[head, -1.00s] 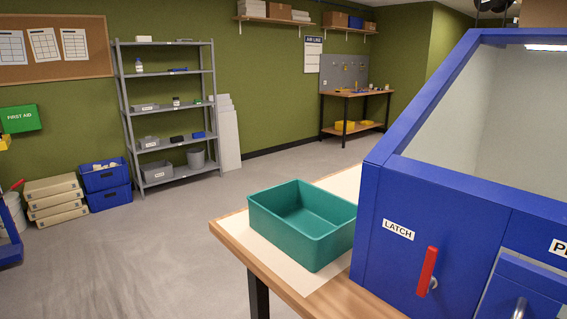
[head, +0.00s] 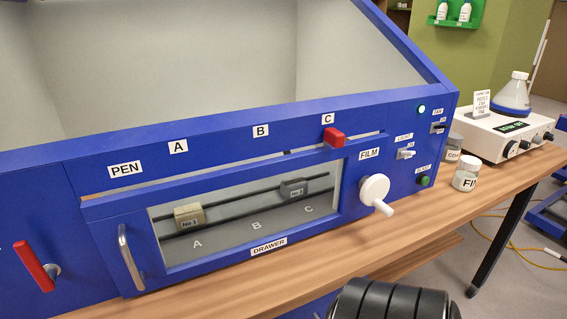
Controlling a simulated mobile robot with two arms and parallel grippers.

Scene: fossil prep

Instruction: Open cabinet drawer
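The blue cabinet (head: 75,175) fills much of the head view. Its low front has a windowed panel with a label reading DRAWER (head: 268,246) under the glass. A vertical metal handle (head: 131,257) stands at the panel's left end. Through the window I see dark rails, a tan block marked No.1 (head: 189,216) near A and a grey block marked No.2 (head: 293,188) between B and C. The drawer front looks flush with the cabinet; I see no gap. Neither of my grippers shows, so nothing of mine is seen touching the handle.
A red latch lever (head: 34,266) is at far left. A red knob (head: 334,137) sits at C, and a white FILM crank (head: 375,192) sticks out right of the window. Jars (head: 466,175) and a white device with a flask (head: 507,135) stand right. The table's front edge (head: 440,222) is mostly clear.

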